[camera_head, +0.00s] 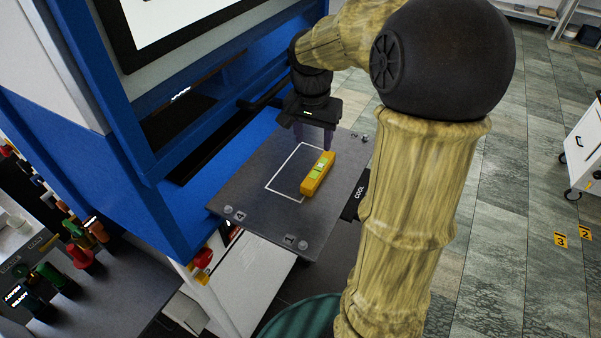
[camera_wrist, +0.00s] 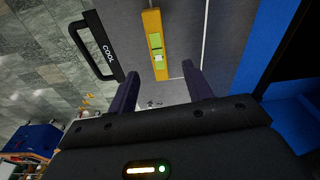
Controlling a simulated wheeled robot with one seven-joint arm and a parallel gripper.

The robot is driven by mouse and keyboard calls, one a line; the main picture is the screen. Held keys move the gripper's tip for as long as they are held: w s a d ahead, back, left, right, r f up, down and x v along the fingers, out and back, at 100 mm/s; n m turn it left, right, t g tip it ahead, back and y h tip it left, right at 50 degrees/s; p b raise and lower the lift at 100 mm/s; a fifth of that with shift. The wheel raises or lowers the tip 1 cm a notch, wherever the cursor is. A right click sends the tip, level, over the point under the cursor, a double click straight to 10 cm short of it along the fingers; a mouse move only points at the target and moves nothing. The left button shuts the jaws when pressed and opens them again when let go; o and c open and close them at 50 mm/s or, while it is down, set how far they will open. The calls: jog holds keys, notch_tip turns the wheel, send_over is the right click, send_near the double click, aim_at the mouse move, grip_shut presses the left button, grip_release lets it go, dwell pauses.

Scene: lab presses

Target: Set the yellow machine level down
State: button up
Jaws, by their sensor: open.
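The yellow machine level (camera_head: 318,174) is a yellow block with a pale green vial window. It lies on the dark metal plate (camera_head: 258,223), across the right-hand line of a white outlined rectangle (camera_head: 283,172). My gripper (camera_head: 313,138) is above the far part of the plate, behind the level. In the wrist view the level (camera_wrist: 154,42) lies ahead of my gripper (camera_wrist: 160,88), in line with the gap between the two fingers. The fingers are apart with nothing between them.
The blue press frame (camera_head: 185,205) stands left of the plate. A black handle marked COOL (camera_head: 356,200) is at the plate's right edge. Round knobs, such as one numbered 1 (camera_head: 303,245), sit at the plate's corners. A bench with coloured-handled items (camera_head: 80,255) is at lower left.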

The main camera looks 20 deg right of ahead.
jog(key=s+a+f+n, duration=0.3)
jog(key=s+a+f+n+t, duration=0.1)
jog(key=s+a+f+n, duration=0.2)
jog(key=s+a+f, duration=0.1)
jog(key=s+a+f+n+y, duration=0.1)
jog(key=s+a+f+n, duration=0.2)
jog(key=s+a, duration=0.1)
jog(key=shift+s+a+f+n+t, duration=0.1)
jog(key=shift+f+n+t, duration=0.05)
jog(key=shift+n+t, duration=0.15)
